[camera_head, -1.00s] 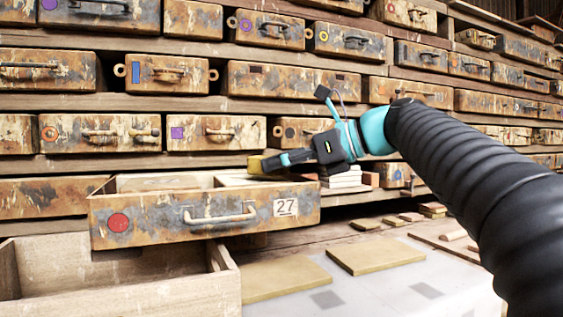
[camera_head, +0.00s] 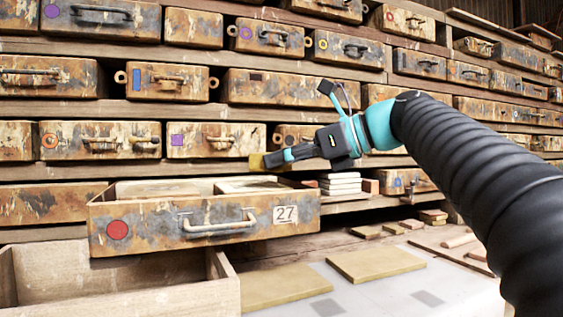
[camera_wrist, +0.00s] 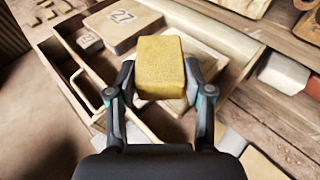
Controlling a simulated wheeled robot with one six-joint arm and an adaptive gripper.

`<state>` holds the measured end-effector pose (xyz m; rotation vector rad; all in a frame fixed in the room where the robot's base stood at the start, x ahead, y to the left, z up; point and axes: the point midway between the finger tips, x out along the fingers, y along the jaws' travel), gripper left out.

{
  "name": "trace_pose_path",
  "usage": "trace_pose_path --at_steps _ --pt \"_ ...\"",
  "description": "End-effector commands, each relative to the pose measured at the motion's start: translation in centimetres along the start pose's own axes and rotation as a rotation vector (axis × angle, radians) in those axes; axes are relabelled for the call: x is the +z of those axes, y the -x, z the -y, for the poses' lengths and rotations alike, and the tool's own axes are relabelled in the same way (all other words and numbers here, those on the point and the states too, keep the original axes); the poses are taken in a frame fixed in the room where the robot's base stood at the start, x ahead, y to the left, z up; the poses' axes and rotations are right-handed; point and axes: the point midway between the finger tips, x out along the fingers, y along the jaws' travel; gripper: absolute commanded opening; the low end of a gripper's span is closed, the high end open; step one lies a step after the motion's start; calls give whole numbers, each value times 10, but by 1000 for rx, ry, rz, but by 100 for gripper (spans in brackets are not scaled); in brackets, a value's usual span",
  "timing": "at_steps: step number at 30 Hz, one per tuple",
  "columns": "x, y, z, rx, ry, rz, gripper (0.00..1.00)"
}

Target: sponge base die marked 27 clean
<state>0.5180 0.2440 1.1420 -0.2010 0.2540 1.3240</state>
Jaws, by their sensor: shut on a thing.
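My gripper (camera_wrist: 163,88) is shut on a yellow sponge (camera_wrist: 162,68), which also shows in the head view (camera_head: 258,162). The sponge is held above the right part of an open drawer (camera_head: 155,236) marked 27 with a red disc. In the wrist view a pale die marked 27 (camera_wrist: 124,24) lies in the drawer, beside the sponge and apart from it. Another pale slab (camera_wrist: 204,58) lies under the sponge in that view, partly hidden by it. In the head view the drawer's contents show only as thin pale tops.
A lower wooden drawer (camera_head: 140,300) stands open at the front left. Two tan slabs (camera_head: 375,264) lie on the pale bench surface at right. A stack of white tiles (camera_head: 341,184) stands behind the drawer's right end. Rows of closed, worn drawers fill the wall.

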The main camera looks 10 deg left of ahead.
Motion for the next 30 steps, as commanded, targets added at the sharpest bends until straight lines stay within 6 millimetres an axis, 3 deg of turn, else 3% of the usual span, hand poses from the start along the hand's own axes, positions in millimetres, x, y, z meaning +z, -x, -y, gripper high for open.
trace_pose_path --at_steps 30 --pt "-18 59 -62 -1 0 1 20"
